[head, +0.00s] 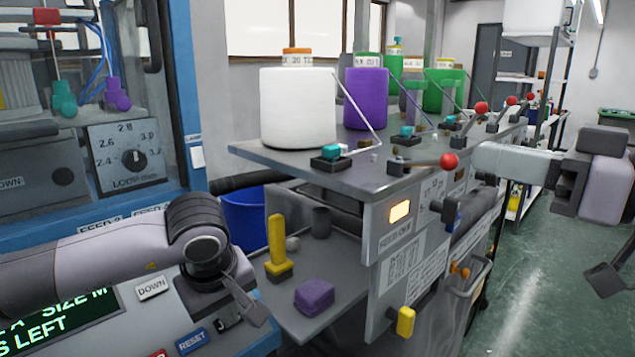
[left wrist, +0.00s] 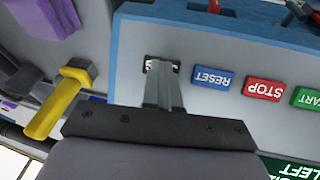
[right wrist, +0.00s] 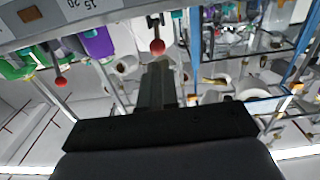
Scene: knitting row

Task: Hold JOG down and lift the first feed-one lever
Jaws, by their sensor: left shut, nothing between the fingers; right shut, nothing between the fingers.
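The dark JOG button (head: 229,322) is on the control panel's front corner, near RESET. My left gripper (head: 250,308) is shut and empty above it. In the left wrist view its fingertips (left wrist: 161,72) cover part of JOG (left wrist: 149,60); whether they press it I cannot tell. The first feed-one lever (head: 449,160) has a red ball and sticks out from the shelf's near edge. In the right wrist view my right gripper (right wrist: 158,72) is shut and empty, its fingertips just short of the ball (right wrist: 157,47). Contact cannot be told. Its fingertips are not clear in the head view.
White (head: 298,110) and purple (head: 366,98) yarn cones stand on the shelf. More red-balled levers (head: 481,107) line its edge. RESET (left wrist: 212,77) and STOP (left wrist: 264,90) lie beside JOG. A yellow-handled tool (head: 277,245) and purple block (head: 314,296) rest on a lower shelf. The aisle floor is clear.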

